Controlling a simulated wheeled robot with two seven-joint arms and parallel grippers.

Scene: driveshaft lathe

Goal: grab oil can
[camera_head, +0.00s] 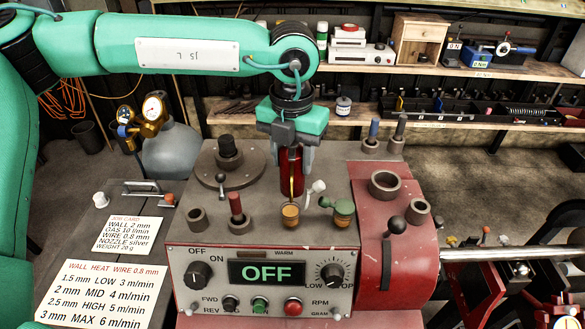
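A red oil can (291,180), upright with a thin yellowish spout, stands on or just above the top of the grey lathe housing, behind the control panel. My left gripper (291,152) points down over it from above, its fingers apart on either side of the can's upper part. I cannot tell whether the fingers touch the can. The can's top is hidden by the gripper. My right gripper is not in view.
The lathe housing (340,165) carries small cups, knobs and a green-topped piece (343,208) close to the can. A control panel (262,280) reading OFF faces me. A red chuck cover (400,255) is at right. Shelves with tools (470,70) stand behind.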

